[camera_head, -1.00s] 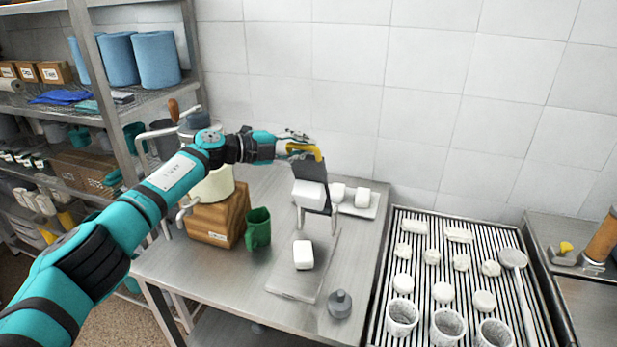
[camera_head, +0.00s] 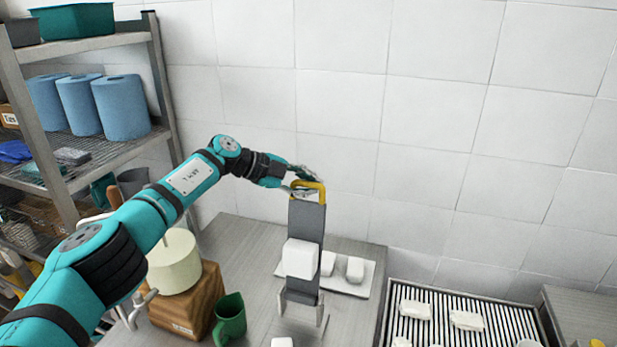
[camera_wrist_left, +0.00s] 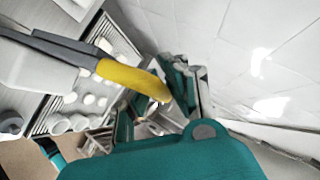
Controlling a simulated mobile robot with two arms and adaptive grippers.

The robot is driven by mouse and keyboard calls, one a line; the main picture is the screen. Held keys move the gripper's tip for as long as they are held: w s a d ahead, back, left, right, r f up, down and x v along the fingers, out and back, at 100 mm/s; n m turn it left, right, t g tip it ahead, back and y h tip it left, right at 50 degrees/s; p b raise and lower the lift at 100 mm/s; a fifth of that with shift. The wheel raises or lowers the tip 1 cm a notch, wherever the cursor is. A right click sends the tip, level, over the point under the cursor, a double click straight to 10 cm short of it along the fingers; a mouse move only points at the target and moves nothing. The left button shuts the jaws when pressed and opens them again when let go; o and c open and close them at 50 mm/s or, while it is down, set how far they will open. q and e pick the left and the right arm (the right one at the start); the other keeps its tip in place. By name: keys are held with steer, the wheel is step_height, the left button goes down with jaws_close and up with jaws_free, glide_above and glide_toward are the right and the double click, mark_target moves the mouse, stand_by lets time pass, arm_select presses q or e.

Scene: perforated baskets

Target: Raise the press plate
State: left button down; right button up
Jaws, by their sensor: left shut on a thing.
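The press plate (camera_head: 306,225) is a dark grey slab standing nearly upright on its metal hinge stand (camera_head: 302,312), with a white block (camera_head: 300,259) on its face. A yellow handle (camera_head: 323,189) sits at its top. My left gripper (camera_head: 300,187) is shut on this handle. In the left wrist view the yellow handle (camera_wrist_left: 130,78) runs to the teal-and-grey fingers of my left gripper (camera_wrist_left: 180,92), with the grey plate (camera_wrist_left: 45,45) at the left. A second white block (camera_head: 282,342) below the plate is cut off by the frame edge. My right gripper is out of view.
A slatted rack (camera_head: 470,335) is at right. The tiled wall is close behind.

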arm_select(q)
steer(key=shift+w+r, duration=0.1)
steer(key=shift+r, duration=0.2)
steer(key=c, duration=1.6)
jaws_free()
steer(key=o, duration=0.3)
steer(key=shift+s+a, duration=0.1)
steer(key=shift+s, duration=0.1)
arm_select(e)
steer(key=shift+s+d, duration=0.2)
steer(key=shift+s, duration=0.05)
arm_select(q)
steer(key=v, duration=1.2)
